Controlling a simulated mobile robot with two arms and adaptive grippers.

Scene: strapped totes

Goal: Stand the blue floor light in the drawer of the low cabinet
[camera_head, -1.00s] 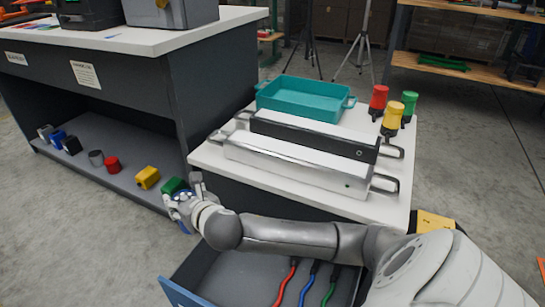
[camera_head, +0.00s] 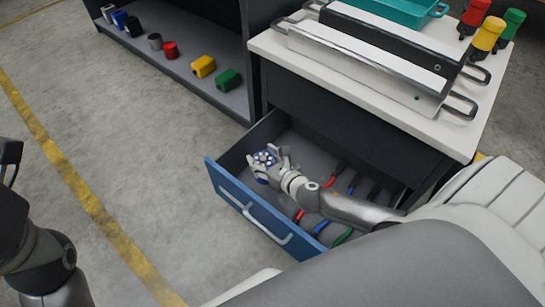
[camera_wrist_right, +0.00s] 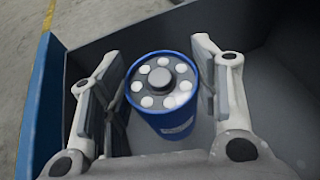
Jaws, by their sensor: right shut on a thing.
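The blue floor light (camera_head: 264,160) is a short blue cylinder with a ring of white lamps on its dark top. My right gripper (camera_head: 270,165) is shut on its sides and holds it about upright inside the open drawer (camera_head: 238,196), near the left end. In the right wrist view the light (camera_wrist_right: 163,88) sits between the two fingers (camera_wrist_right: 160,95), with drawer walls around it. I cannot tell whether its base touches the drawer floor. The low cabinet (camera_head: 330,128) has a white top. My left arm shows at the left edge; its gripper is out of view.
Tools with red (camera_head: 329,183), blue (camera_head: 320,227) and green (camera_head: 343,236) handles lie in the drawer's right part. Long metal trays (camera_head: 365,62), a teal tote (camera_head: 400,10) and several beacons (camera_head: 488,33) stand on the cabinet top. A shelf (camera_head: 180,72) holds small coloured items.

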